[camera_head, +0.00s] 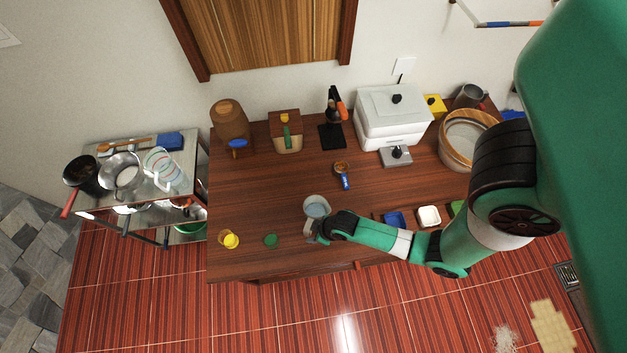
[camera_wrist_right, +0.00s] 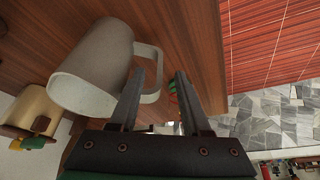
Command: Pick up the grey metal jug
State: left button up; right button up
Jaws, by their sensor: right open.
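A grey jug (camera_head: 317,207) stands near the front edge of the wooden table in the head view. My right gripper (camera_head: 319,229) is right at its front side. In the right wrist view the jug (camera_wrist_right: 103,62) shows large, with its loop handle on the right. The right gripper's fingers (camera_wrist_right: 163,74) are apart, and part of the handle shows in the gap, near the left finger. I cannot tell whether the finger touches it. My left gripper is not in view.
A yellow item (camera_head: 230,240) and a green disc (camera_head: 270,241) lie left of the jug. A blue-handled item (camera_head: 344,178) lies behind it. A blue dish (camera_head: 393,219) and white dish (camera_head: 429,216) sit right, near my arm. The table's left middle is clear.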

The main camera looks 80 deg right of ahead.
aim_at(307, 235)
jog(key=shift+w+f, duration=0.15)
jog(key=shift+f, duration=0.1)
jog(key=b+x, duration=0.2)
jog(key=x, duration=0.3)
jog(key=shift+w+d+f, duration=0.1)
jog(key=shift+w+f, duration=0.05)
jog(key=shift+f, duration=0.2)
grip_shut()
jog(key=shift+r, duration=0.1)
dwell(0.8)
